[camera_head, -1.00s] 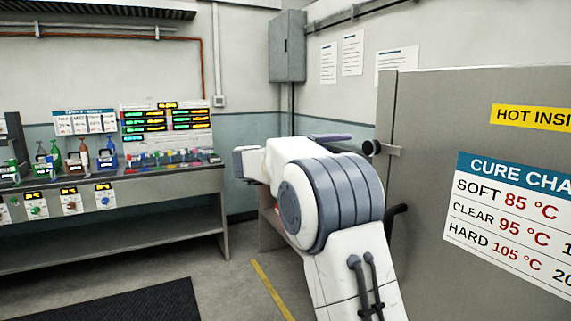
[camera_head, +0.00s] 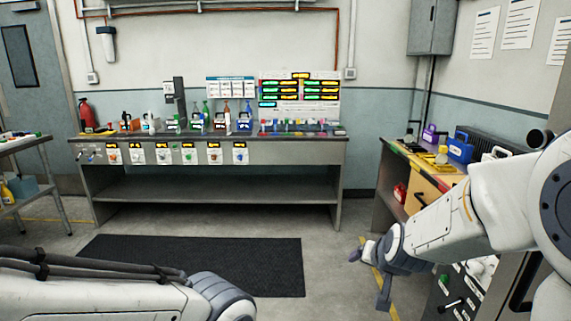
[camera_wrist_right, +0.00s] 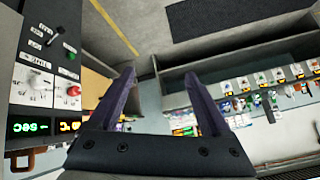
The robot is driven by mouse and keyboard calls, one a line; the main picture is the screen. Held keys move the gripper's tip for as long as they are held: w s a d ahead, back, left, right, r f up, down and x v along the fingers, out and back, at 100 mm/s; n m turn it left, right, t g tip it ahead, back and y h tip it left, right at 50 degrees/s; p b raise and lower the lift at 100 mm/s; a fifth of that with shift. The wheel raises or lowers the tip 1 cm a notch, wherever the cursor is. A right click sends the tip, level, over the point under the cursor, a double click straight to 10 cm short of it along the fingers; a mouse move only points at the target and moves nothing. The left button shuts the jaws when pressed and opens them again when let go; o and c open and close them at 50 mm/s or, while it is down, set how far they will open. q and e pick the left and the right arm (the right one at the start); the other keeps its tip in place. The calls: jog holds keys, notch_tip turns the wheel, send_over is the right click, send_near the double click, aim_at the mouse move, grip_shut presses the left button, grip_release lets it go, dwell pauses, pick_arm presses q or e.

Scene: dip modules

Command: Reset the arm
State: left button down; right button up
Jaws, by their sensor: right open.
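My right arm reaches in from the right in the head view. Its gripper (camera_head: 369,279) hangs in front of the right-hand side bench, over the floor, with its fingers spread. In the right wrist view the two dark fingers (camera_wrist_right: 160,82) stand apart with nothing between them. Only a link of my left arm shows at the bottom left of the head view; its gripper is out of the frame.
A long grey bench (camera_head: 222,154) with bottles, bins and a lit board (camera_head: 300,90) stands along the back wall. A side bench (camera_head: 420,166) holds blue and purple cases. A black control panel (camera_wrist_right: 45,60) is close to my right gripper. A dark mat (camera_head: 190,262) lies on open floor.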

jog(key=s+f+n+g, duration=0.2)
jog(key=s+f+g, duration=0.15)
jog(key=s, duration=0.45)
jog(key=s+f+n+g, duration=0.3)
jog(key=s+f, duration=0.2)
jog(key=s, duration=0.4)
jog(key=s+a+r+n+g+y+p, duration=0.1)
jog(key=s+a+r+n+g+p, duration=0.1)
jog(key=s+a+r+n+p, duration=0.5)
jog(key=s+a+r+p, duration=0.2)
jog(key=s+a+r, duration=0.3)
jog(key=a+r, duration=0.2)
jog(key=shift+s+r, duration=0.3)
jog(key=shift+r, duration=0.6)
